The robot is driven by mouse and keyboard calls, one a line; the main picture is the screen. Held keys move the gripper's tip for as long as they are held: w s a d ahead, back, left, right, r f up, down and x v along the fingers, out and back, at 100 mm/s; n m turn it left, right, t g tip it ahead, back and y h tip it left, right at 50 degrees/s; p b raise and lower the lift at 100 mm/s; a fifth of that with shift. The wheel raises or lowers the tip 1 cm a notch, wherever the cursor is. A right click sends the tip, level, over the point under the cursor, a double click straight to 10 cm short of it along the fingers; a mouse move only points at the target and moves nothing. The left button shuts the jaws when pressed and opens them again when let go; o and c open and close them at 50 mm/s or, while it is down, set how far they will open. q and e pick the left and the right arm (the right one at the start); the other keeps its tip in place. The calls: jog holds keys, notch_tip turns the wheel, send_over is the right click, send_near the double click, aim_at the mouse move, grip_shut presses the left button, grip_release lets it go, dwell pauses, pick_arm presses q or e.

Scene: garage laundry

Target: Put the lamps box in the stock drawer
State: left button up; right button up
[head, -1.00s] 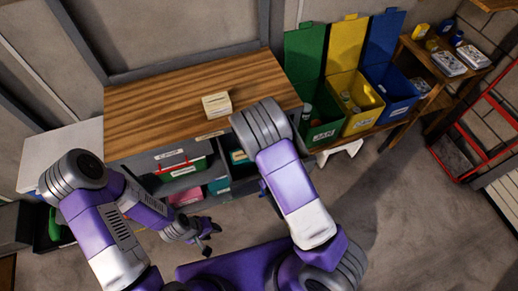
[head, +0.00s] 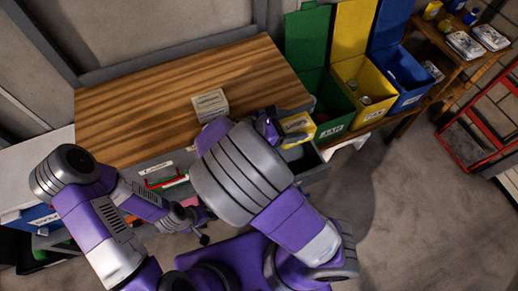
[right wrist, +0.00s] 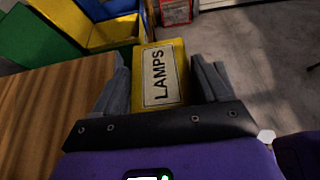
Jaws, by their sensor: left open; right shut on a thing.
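The yellow lamps box (head: 297,124) is at the right end of the wooden worktop, above an open drawer. In the right wrist view the box (right wrist: 178,55), labelled LAMPS, sits between the two fingers of my right gripper (right wrist: 165,80), which is shut on it. In the head view my right arm hides most of that gripper. A grey open drawer (head: 318,171) with a dark inside shows partly below the box; its label is hidden, so I cannot tell if it is the stock drawer. My left gripper (head: 204,227) is open and empty in front of the cabinet.
A pale labelled box (head: 210,105) stands on the worktop (head: 150,110). Green (head: 335,112), yellow (head: 364,90) and blue (head: 401,78) bins with raised lids stand to the right. Another drawer with a red-handled front (head: 160,180) is on the left. A red metal frame (head: 470,135) stands further right.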

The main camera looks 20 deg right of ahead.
jog(key=shift+w+f, duration=0.35)
jog(key=shift+f, duration=0.35)
jog(key=shift+w+f+b, duration=0.15)
jog(key=shift+f+b, duration=0.15)
jog(key=shift+b, duration=0.2)
notch_tip(320, 180, down, 9)
jog(key=b, duration=0.4)
jog(key=shift+b, duration=0.3)
pick_arm(q)
notch_tip(320, 180, down, 6)
jog(key=shift+w+f, duration=0.2)
jog(key=shift+w, duration=0.25)
pick_arm(e)
jog(key=shift+f, duration=0.15)
jog(key=shift+f, duration=0.65)
jog(key=o, duration=1.1)
